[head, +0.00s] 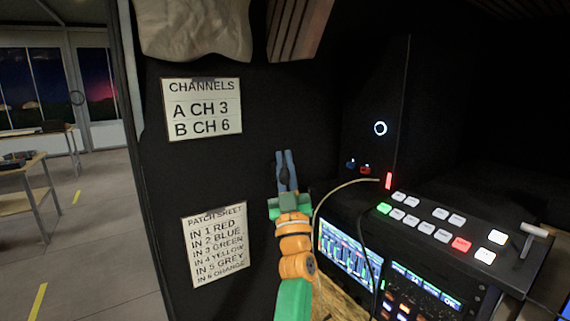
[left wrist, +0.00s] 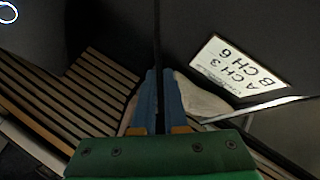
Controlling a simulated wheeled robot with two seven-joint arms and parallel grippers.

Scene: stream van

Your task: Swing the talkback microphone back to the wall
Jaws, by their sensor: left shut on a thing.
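My left gripper (head: 285,160) is raised in front of the dark wall panel, right of the two signs. Its blue fingers are closed on a thin dark rod (left wrist: 157,38), which runs up between the fingertips in the left wrist view. The rod looks like part of the talkback microphone's arm. In the head view only a small dark bit shows between the fingers, against the dark wall. I cannot make out the microphone's head or its wall mount. The left gripper (left wrist: 158,82) also shows in the left wrist view. My right gripper is not in view.
A switcher panel (head: 425,207) with lit buttons and a lever stands right of my left arm, above lit screens (head: 348,255). A pale cable (head: 340,190) curves beside the arm. A channels sign (head: 202,108) and a patch sheet (head: 215,245) hang left. Open floor lies far left.

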